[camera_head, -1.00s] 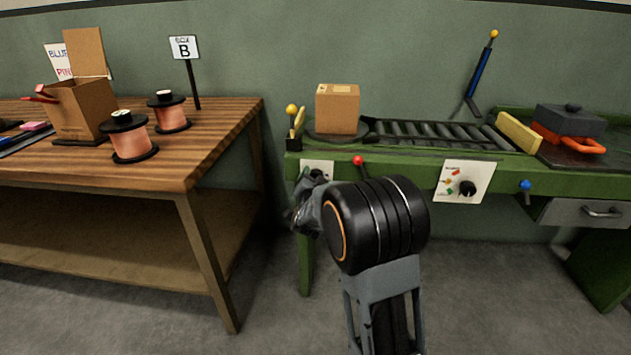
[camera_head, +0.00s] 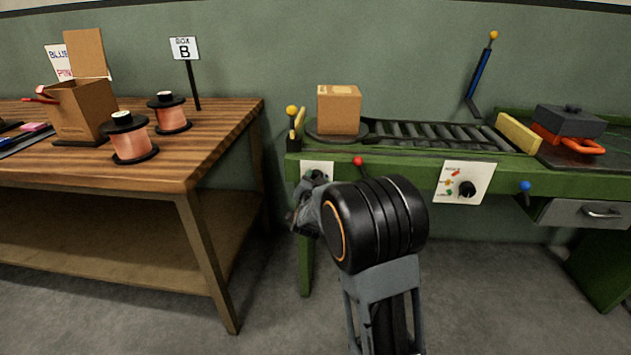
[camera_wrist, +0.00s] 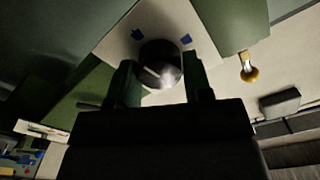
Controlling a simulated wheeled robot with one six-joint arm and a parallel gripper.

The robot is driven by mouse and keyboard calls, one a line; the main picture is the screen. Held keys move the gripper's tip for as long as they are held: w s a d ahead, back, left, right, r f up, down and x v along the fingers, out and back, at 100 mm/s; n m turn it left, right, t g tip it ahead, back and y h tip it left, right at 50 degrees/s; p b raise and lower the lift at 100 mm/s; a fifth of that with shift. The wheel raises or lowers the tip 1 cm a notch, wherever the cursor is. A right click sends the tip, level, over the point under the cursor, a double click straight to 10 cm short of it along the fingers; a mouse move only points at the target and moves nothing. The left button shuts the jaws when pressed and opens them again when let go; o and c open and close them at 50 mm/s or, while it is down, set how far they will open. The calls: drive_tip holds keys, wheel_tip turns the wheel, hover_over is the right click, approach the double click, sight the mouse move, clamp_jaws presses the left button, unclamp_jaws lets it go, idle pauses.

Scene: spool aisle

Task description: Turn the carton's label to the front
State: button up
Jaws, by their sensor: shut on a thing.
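The brown carton (camera_head: 340,112) stands upright on a dark round turntable (camera_head: 322,138) at the left end of the green bench. Its plain brown sides and taped top show, and I see no clear label on them. Below it, a white panel (camera_head: 318,167) is on the bench front. My gripper (camera_head: 311,188) is at this panel, partly hidden by my wrist. In the wrist view, a dark round knob (camera_wrist: 160,58) on the panel sits between my two fingers (camera_wrist: 161,85), and they are shut on it.
A roller track (camera_head: 440,133) runs right from the turntable. A red-knobbed lever (camera_head: 358,161) is close right of my gripper, and a yellow-knobbed lever (camera_head: 292,111) stands left of the carton. A wooden table (camera_head: 215,135) with copper spools is at the left.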

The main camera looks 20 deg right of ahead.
drive_tip(key=shift+n+p, duration=2.85)
drive_tip(key=shift+n, duration=5.65)
drive_tip(key=o, duration=0.9)
drive_tip(key=p+v, duration=0.2)
drive_tip(key=v, duration=1.1)
drive_tip(key=shift+s+a, duration=0.3)
